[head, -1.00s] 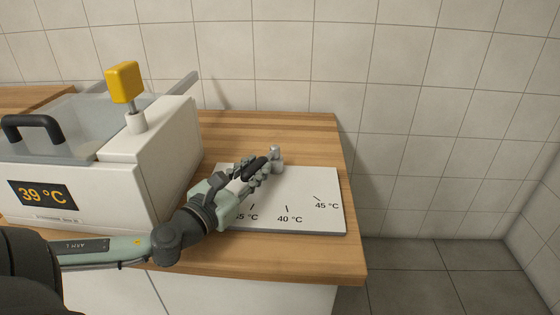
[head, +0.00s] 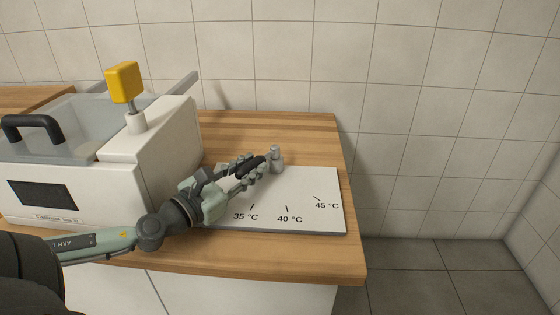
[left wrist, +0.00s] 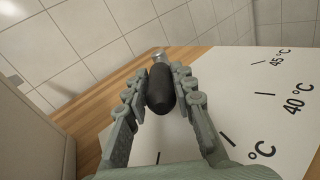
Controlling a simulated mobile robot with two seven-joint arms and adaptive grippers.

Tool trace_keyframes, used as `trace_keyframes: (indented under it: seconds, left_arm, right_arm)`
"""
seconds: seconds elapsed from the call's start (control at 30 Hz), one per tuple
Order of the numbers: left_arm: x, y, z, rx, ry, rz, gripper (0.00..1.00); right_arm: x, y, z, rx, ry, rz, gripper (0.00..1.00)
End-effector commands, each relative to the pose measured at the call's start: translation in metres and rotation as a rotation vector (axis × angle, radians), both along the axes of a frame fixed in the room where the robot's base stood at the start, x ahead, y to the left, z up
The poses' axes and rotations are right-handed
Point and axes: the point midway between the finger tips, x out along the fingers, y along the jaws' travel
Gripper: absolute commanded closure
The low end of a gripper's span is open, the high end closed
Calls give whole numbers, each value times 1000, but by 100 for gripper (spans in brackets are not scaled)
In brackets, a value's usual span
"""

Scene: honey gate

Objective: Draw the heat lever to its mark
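The heat lever has a black handle (head: 250,167) and a grey metal pivot post (head: 277,159) at the back of a white scale plate (head: 312,183). The handle points left and slightly toward me from the post. The plate carries marks for 35 °C, 40 °C and 45 °C along its front. My left gripper (head: 252,168) is closed around the handle. In the left wrist view, the black handle (left wrist: 160,88) lies between the fingers, with the post beyond it. My right gripper is not in view.
A white machine (head: 150,150) with a dark, blank display (head: 43,195) stands left of the plate. It has a yellow knob (head: 124,82) on a stem and a lid with a black handle (head: 33,128). Wooden counter (head: 300,130) is bare behind the plate; tiled wall stands behind.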

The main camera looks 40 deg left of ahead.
Motion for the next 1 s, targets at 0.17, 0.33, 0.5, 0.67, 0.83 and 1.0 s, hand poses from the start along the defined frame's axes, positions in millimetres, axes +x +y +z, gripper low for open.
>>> trace_keyframes:
  seconds: [0.17, 0.33, 0.5, 0.67, 0.83, 1.0]
  left_arm:
    - [0, 0, 0, 0, 0, 0, 56]
    - [0, 0, 0, 0, 0, 0, 56]
    - [-5, 0, 0, -3, 0, 1, 56]
    - [-18, 1, 0, -3, 0, 2, 56]
    - [-32, 1, -2, -3, -1, 2, 56]
    - [-45, 2, -2, -2, 1, 2, 56]
  right_arm:
    - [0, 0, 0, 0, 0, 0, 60]
    - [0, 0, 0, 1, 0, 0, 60]
    - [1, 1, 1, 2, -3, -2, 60]
    - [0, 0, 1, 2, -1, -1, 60]
    - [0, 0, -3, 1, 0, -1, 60]
    - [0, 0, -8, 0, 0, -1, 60]
